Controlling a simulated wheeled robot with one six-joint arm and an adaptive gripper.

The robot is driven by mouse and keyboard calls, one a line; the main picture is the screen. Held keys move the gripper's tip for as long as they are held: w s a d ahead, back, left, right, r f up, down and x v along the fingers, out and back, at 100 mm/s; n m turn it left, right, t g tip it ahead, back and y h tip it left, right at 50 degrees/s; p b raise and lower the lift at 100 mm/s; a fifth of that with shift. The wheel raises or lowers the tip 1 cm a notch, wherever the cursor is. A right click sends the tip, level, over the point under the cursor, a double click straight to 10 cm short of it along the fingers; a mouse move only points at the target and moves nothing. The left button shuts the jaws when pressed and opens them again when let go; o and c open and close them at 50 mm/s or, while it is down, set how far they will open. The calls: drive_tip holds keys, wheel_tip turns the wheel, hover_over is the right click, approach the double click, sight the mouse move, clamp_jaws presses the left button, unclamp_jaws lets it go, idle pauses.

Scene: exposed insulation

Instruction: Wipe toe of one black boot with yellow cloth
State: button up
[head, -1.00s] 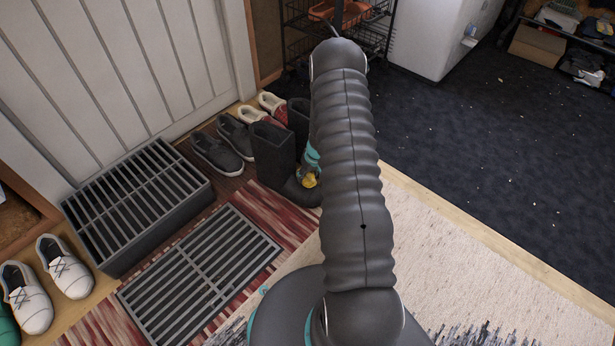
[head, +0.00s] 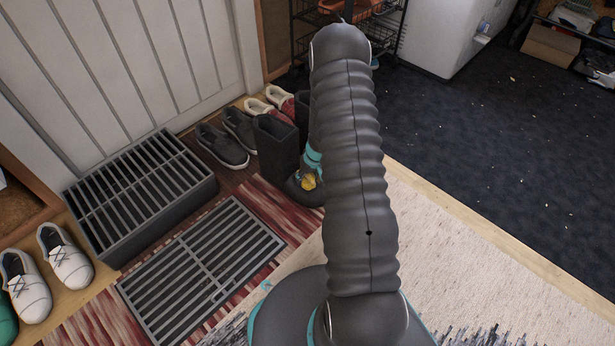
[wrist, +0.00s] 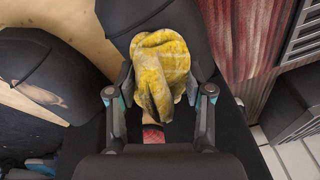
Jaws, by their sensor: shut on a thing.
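My gripper (wrist: 158,88) is shut on the yellow cloth (wrist: 162,62), which is bunched and stained between the fingers. In the wrist view the cloth overlaps the toe of one black boot (wrist: 122,14); whether it presses on the boot is unclear. The other black boot (wrist: 38,65) is at the left of that view. In the head view the near boot (head: 277,148) stands upright, with the cloth (head: 308,182) at its toe. My arm hides most of the gripper and part of the second boot (head: 302,108) there.
Dark slip-ons (head: 222,146) and red-and-white shoes (head: 281,103) stand beside the boots along the wall. A slatted black box (head: 165,215) and a floor grate (head: 205,265) lie to the left. White shoes (head: 66,258) are farther left. Dark carpet (head: 480,130) at right is mostly clear.

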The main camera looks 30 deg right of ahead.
drive_tip(key=shift+p+v, duration=0.9)
drive_tip(key=shift+v, duration=1.05)
drive_tip(key=shift+p+v, duration=0.45)
drive_tip(key=shift+v, duration=0.6)
drive_tip(key=shift+d, duration=0.1)
drive_tip(key=shift+p+v, duration=0.5)
drive_tip(key=shift+v, duration=0.55)
drive_tip(key=shift+s+r, duration=0.15)
drive_tip(key=shift+r, duration=0.25)
